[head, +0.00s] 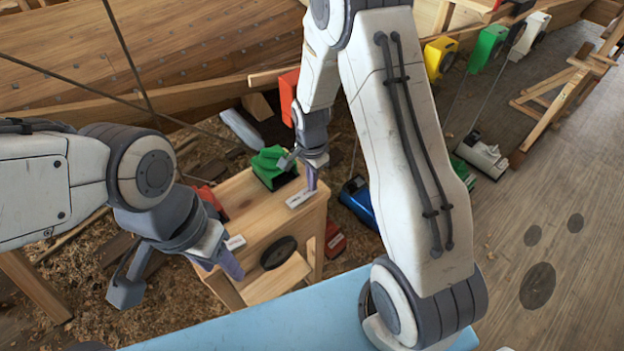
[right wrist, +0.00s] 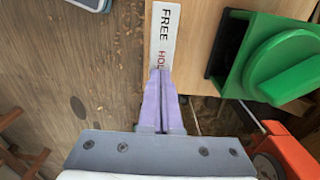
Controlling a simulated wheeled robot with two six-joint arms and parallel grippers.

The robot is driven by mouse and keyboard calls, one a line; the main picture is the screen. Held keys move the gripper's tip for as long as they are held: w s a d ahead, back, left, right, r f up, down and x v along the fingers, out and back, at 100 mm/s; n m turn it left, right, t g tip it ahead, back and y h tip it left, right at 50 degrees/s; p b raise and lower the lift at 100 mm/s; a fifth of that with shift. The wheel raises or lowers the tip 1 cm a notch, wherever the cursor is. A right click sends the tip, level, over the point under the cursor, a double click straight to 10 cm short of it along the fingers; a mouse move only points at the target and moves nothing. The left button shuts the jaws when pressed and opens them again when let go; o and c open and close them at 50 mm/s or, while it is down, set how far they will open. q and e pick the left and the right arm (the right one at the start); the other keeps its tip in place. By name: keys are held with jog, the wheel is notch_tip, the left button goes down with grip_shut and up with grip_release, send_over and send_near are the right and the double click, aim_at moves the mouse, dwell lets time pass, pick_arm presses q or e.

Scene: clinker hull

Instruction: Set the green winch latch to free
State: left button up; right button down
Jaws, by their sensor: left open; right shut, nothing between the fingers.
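The green winch (head: 272,167) sits on top of a wooden stand (head: 255,205). In the right wrist view the winch (right wrist: 240,50) has a round green drum with a raised bar (right wrist: 290,84) across its lower side. A white label (head: 299,198) lies beside it; in the wrist view this label (right wrist: 164,30) reads FREE, with a red word partly covered by my fingers. My right gripper (head: 311,181) is shut and empty; its purple fingertips (right wrist: 161,72) are over the red word, apart from the winch. My left gripper (head: 232,267) is open at the stand's near left side. I cannot tell the latch setting.
A second white label (head: 235,242) and a dark disc (head: 278,252) are on the stand's near part. A blue device (head: 358,202) stands right of it. The wooden hull (head: 150,50) runs behind. A light blue surface (head: 270,325) lies in front.

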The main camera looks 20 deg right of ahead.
jog(key=shift+d+f+b, duration=0.15)
jog(key=shift+f+b, duration=0.3)
jog(key=shift+f, duration=0.2)
jog(key=shift+w+r, duration=0.1)
jog(key=shift+r, duration=0.1)
jog(key=shift+r+p, duration=0.15)
jog(key=shift+p, duration=0.15)
jog(key=shift+r+p, duration=0.6)
jog(key=shift+r, duration=0.1)
